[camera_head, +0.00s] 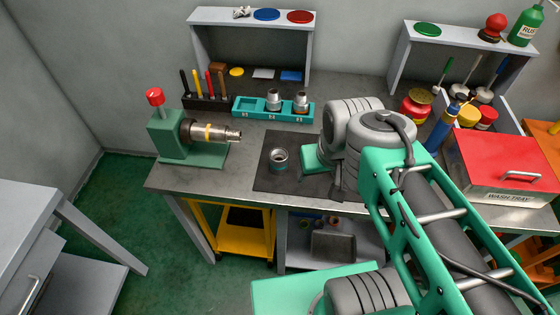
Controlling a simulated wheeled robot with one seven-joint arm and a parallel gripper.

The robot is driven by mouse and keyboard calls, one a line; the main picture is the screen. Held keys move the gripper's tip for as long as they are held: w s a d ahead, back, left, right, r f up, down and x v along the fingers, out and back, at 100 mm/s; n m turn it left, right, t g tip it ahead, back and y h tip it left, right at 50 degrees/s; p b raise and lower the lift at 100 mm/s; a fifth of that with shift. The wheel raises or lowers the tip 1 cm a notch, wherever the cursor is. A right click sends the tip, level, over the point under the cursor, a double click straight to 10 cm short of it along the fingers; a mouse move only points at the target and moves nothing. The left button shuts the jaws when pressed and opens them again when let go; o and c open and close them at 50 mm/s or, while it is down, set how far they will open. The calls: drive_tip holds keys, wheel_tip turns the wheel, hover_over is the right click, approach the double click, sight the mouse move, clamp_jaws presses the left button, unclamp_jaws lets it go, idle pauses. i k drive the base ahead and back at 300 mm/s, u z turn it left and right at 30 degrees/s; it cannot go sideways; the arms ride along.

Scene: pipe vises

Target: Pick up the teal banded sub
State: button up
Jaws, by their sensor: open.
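A short silver hollow sub with what looks like a teal band low on its side (279,159) stands upright on the dark mat (266,181) near the bench's front. Its open top faces up. A teal rack (248,107) behind it holds two silver subs: one in the middle slot (273,98) and one with a brownish band in the right slot (301,101). The rack's left slot is empty. My arm reaches over the bench just right of the sub on the mat. My gripper is not visible; arm links may hide it.
A green vise (177,138) at left holds a silver pipe (214,133) with a yellow band, pointing toward the mat. Markers (209,88) stand behind. A red-lidded wash tray (507,165) and several containers crowd the right. Bench space between vise and mat is clear.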

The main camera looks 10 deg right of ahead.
sight(278, 156)
drive_tip(key=k, duration=0.5)
drive_tip(key=u, duration=1.65)
drive_tip(key=i, duration=0.25)
drive_tip(key=u, duration=0.5)
